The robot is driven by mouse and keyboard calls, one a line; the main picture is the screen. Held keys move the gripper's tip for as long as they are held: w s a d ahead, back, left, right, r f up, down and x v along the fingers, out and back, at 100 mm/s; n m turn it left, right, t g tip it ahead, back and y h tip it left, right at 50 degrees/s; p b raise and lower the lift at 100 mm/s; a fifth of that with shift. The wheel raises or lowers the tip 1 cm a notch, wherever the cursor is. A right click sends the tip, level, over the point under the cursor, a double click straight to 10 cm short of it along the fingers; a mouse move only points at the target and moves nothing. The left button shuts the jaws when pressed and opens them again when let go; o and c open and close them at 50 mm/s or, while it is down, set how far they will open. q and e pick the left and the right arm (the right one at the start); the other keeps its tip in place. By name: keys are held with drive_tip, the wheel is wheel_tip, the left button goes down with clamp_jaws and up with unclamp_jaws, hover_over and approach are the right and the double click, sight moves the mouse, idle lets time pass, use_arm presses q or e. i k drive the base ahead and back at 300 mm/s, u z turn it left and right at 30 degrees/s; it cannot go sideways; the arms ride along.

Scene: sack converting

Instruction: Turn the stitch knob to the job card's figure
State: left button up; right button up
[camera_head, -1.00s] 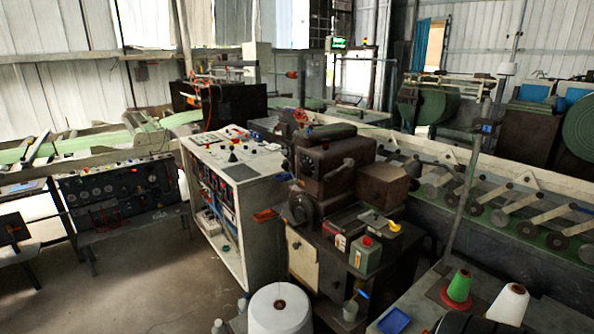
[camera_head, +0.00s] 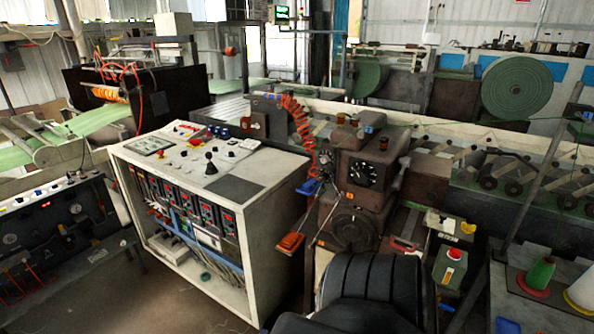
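A brown machine head (camera_head: 372,180) stands right of centre, with a round black dial (camera_head: 363,172) with pale marks on its face. A larger round cover (camera_head: 350,229) sits below the dial. I cannot tell for sure which part is the stitch knob, and the dial's figures are too small to read. I cannot pick out a job card; a white panel (camera_head: 150,145) with small print lies on the control cabinet. Neither gripper shows.
The white control cabinet (camera_head: 262,200) stands left of the machine, with a black joystick (camera_head: 210,163) on top. An orange coiled cable (camera_head: 299,122) hangs beside the machine. A green box with a red button (camera_head: 450,264) stands to the right. Thread cones (camera_head: 540,273) stand at far right.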

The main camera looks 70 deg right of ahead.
sight(361, 176)
drive_tip(key=i, duration=1.9)
drive_tip(key=z, duration=2.7)
